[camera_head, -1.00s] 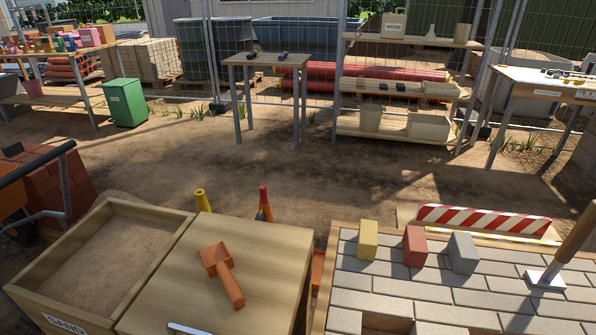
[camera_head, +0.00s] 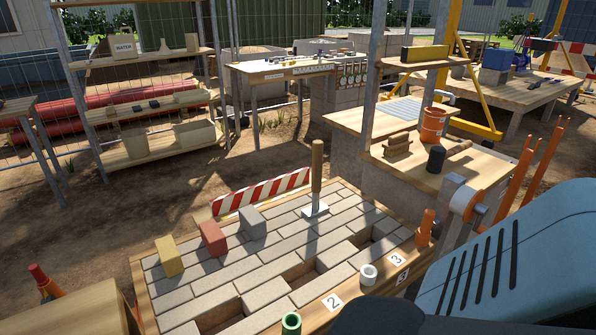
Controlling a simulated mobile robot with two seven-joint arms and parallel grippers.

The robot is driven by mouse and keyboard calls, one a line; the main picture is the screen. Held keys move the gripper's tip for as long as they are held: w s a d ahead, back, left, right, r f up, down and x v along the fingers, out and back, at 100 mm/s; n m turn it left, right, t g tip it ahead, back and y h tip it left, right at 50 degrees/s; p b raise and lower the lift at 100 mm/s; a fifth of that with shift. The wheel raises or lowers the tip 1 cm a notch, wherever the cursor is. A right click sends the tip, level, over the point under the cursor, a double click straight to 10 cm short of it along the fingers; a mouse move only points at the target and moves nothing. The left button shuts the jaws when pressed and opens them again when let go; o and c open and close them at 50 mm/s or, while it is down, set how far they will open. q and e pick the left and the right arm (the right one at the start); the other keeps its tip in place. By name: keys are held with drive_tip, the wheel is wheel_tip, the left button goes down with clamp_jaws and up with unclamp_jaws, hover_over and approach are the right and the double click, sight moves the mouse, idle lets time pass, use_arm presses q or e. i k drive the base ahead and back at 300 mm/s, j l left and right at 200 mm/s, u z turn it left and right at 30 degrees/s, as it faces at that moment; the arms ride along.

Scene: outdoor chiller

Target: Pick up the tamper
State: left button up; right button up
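The tamper (camera_head: 317,180) stands upright on the paved panel (camera_head: 205,285), its wooden handle up and its pale flat foot on the grey pavers near the panel's far side. Nothing touches its handle. Part of my own arm, blue-grey and dark, fills the lower right corner of the view. Neither of my grippers shows, so their state cannot be seen.
Yellow (camera_head: 169,256), red (camera_head: 213,239) and grey (camera_head: 252,223) blocks stand left of the tamper. The panel has open gaps near its front. A workbench with an orange bucket (camera_head: 433,125) stands right.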

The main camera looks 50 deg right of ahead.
sight(317, 210)
drive_tip(key=i+j, duration=0.3)
drive_tip(key=i+z, duration=0.1)
drive_tip(key=z, duration=1.7)
